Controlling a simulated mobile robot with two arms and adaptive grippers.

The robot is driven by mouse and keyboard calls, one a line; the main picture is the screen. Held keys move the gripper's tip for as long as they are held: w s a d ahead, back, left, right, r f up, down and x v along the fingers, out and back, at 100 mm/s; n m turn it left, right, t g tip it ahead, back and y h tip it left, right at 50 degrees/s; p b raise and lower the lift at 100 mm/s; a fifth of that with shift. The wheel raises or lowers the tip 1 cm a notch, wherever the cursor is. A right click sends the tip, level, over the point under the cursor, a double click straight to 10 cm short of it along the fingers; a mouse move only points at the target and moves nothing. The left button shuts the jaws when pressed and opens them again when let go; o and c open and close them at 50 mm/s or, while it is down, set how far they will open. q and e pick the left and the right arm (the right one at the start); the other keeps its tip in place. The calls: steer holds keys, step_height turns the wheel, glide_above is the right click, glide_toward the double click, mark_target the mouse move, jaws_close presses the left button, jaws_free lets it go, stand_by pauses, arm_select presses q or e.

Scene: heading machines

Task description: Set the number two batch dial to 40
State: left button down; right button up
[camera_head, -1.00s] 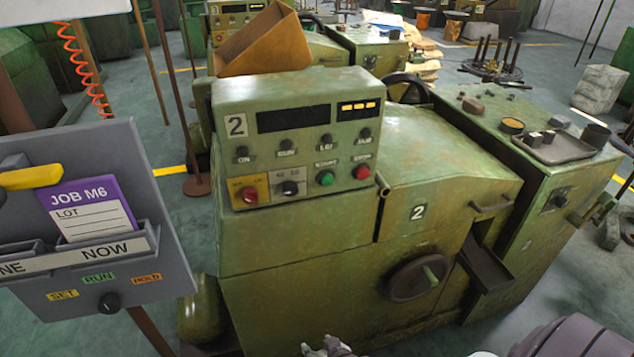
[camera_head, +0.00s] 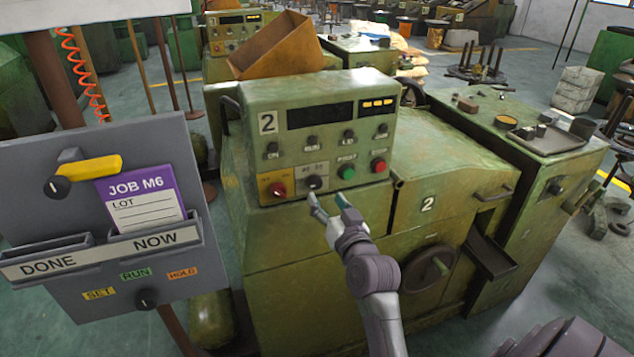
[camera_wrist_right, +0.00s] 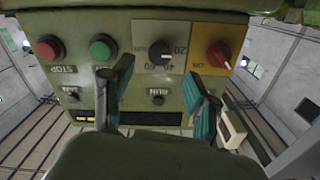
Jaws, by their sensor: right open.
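The number two machine's panel (camera_head: 330,135) carries a black batch dial (camera_head: 313,182) on a grey plate. In the upside-down right wrist view the dial (camera_wrist_right: 160,51) shows beside the marks 20, 40 and 60; I cannot tell its exact setting. My right gripper (camera_head: 328,202) is open and empty, just below and in front of the dial. In the right wrist view its fingers (camera_wrist_right: 157,88) are spread, with the dial beyond, in line with the gap between them. They do not hold it. My left gripper is not in view.
A red knob (camera_head: 277,189) on a yellow plate sits beside the dial. A green button (camera_head: 346,172) and a red button (camera_head: 378,165) are on the other side. A grey job board (camera_head: 40,180) stands at the left. A handwheel (camera_head: 427,269) is below.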

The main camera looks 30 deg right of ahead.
mark_target(317, 185)
steer(key=p+x, duration=0.1)
steer(key=x, duration=0.5)
steer(key=shift+w, duration=0.4)
jaws_close()
